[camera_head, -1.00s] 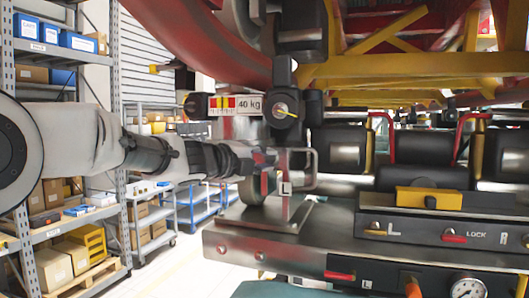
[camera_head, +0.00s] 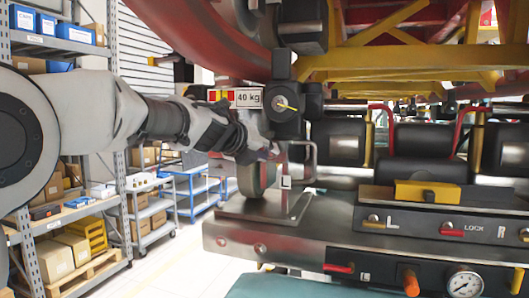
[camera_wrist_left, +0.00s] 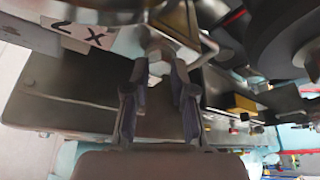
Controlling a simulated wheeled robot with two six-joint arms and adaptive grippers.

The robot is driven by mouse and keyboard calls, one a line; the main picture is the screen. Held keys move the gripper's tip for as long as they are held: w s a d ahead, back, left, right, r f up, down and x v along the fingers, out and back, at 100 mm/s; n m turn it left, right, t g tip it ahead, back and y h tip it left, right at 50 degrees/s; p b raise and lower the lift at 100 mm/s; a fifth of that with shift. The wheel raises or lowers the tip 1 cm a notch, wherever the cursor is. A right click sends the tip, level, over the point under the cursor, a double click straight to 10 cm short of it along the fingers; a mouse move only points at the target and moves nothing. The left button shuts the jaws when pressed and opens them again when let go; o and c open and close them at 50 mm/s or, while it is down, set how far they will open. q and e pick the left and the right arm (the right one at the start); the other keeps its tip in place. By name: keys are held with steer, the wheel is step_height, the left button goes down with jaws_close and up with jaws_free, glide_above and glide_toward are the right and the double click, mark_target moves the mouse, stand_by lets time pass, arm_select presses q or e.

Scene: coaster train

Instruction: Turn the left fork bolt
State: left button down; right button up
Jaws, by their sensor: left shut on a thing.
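The left fork (camera_head: 310,160) is a metal bracket with an "L" tag, standing on a steel plate (camera_head: 235,208) beside a wheel. My left gripper (camera_head: 270,150) reaches in from the left at the fork's upper part. In the left wrist view, the gripper's two dark fingers (camera_wrist_left: 160,78) are closed on either side of a grey metal bolt head (camera_wrist_left: 162,45), the left fork bolt. In the head view the bolt is hidden behind the gripper. My right gripper is out of view.
A control panel with a gauge (camera_head: 466,283) and a yellow block (camera_head: 427,191) lie to the right. Shelves (camera_head: 60,210) stand at the left.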

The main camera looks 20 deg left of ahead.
arm_select(q)
steer(key=shift+r, duration=0.3)
steer(key=c, duration=1)
jaws_free()
steer(key=shift+o, duration=0.2)
steer(key=shift+w+f, duration=0.1)
steer(key=shift+f, duration=0.1)
